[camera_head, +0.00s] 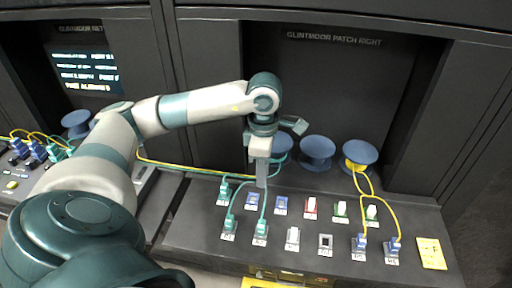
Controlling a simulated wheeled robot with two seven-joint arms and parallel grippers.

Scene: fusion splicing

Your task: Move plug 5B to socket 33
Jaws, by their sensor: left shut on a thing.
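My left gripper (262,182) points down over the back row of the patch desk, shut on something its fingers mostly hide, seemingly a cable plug. A yellow cable (195,169) and a teal cable run up to it from the left. Teal plugs stand at the left end of the desk: one in the back row (223,191) and two in front (229,224) (261,230). Blue plugs with yellow cables stand at the front right (360,243) (393,247). The socket labels are too small to read, so I cannot tell which is 5B or 33. My right gripper is out of view.
Back-row sockets include blue (252,201) (281,205), red (311,207) and green ones (341,211). A white socket (293,238) and a dark-centred one (325,243) are in front. Blue spools (317,151) stand behind. A yellow note (431,253) lies right. More plugs (37,152) are far left.

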